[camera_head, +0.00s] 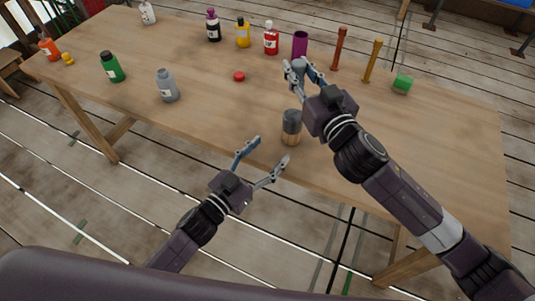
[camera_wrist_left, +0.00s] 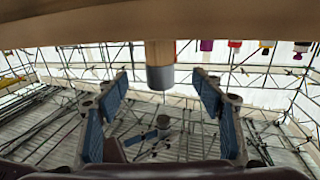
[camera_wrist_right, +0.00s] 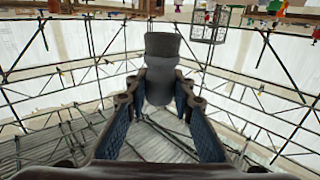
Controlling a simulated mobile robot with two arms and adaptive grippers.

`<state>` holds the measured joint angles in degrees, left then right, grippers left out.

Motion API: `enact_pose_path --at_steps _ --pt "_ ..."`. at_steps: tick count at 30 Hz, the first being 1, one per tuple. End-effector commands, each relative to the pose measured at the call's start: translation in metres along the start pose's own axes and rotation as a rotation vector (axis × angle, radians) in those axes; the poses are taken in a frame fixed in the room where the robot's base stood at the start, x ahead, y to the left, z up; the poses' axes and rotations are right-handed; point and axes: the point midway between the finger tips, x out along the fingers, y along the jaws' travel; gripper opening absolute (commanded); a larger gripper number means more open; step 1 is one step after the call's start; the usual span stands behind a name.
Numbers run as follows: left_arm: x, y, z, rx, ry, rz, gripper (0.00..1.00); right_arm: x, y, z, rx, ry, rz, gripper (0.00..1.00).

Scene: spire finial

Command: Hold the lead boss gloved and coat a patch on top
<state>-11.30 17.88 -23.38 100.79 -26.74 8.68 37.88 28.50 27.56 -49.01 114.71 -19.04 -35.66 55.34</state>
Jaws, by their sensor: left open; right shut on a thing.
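A short upright cylinder (camera_head: 291,127), likely the lead boss, has a grey top and a wooden lower part. It stands near the table's front edge and also shows in the left wrist view (camera_wrist_left: 160,72). My left gripper (camera_head: 272,149) is open and empty, just in front of it, with its fingers spread towards it. My right gripper (camera_head: 294,64) is shut on a grey rounded thing (camera_wrist_right: 160,88), seen between its fingers in the right wrist view; I cannot tell what it is. This gripper is behind the cylinder, near a purple cup (camera_head: 300,44).
On the wooden table (camera_head: 225,120) stand a grey bottle (camera_head: 167,85), a green bottle (camera_head: 111,66), and several others along the back. Two upright sticks (camera_head: 372,62) and a green block (camera_head: 402,83) are at the right.

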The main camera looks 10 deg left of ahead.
Motion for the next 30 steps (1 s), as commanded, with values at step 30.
enact_pose_path --at_steps 30 --pt "0.115 0.001 0.000 -0.001 0.000 0.002 0.62 0.000 0.000 0.000 0.000 0.001 0.000 0.00"
